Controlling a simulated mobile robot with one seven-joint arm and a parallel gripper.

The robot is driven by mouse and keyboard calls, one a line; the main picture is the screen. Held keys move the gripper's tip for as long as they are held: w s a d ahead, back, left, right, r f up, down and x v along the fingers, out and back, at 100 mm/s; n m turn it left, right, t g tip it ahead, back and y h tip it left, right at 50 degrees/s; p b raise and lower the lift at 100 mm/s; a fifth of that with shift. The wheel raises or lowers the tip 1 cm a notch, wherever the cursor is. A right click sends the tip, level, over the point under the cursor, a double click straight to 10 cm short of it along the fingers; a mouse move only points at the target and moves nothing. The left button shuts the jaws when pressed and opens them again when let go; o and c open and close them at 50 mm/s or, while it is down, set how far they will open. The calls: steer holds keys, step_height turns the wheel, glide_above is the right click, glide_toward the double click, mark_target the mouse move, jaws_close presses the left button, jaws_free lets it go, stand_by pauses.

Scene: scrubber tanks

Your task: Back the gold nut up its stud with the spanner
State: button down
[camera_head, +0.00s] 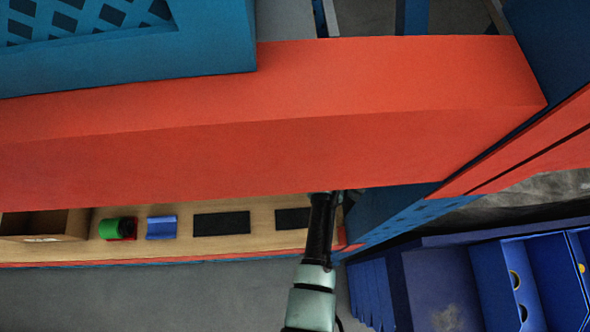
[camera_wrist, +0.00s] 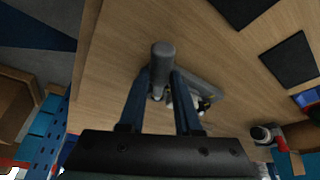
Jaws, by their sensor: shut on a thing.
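My gripper (camera_wrist: 163,84) shows in the wrist view with its two dark blue fingers closed on a grey tool, which looks like the spanner (camera_wrist: 162,52). Its round grey post stands up between the fingertips, and a flat grey bar runs off to the right behind the right finger. A small pale and black part shows by the bar's end; I cannot tell what it is. The tool is over the wooden shelf (camera_wrist: 115,60); I cannot tell whether it touches. In the head view the gripper is hidden under a red beam. I cannot make out the gold nut or its stud.
The red beam (camera_head: 250,125) crosses above the shelf. On the shelf are black pads (camera_head: 221,223), a blue block (camera_head: 161,227), a green roll (camera_head: 115,228) and a wooden box (camera_head: 75,225). Blue bins (camera_head: 500,285) stand at right. Grey floor lies in front.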

steer(key=shift+d, duration=0.1)
stand_by(0.5)
steer(key=shift+s+a+m+p, duration=0.2)
steer(key=shift+a+m+p, duration=0.2)
steer(key=shift+m+p, duration=0.15)
steer(key=shift+r, duration=0.2)
steer(key=shift+r+p, duration=0.6)
steer(key=shift+r, duration=0.05)
steer(key=shift+r, duration=0.75)
steer(key=c, duration=1.2)
jaws_free()
jaws_close()
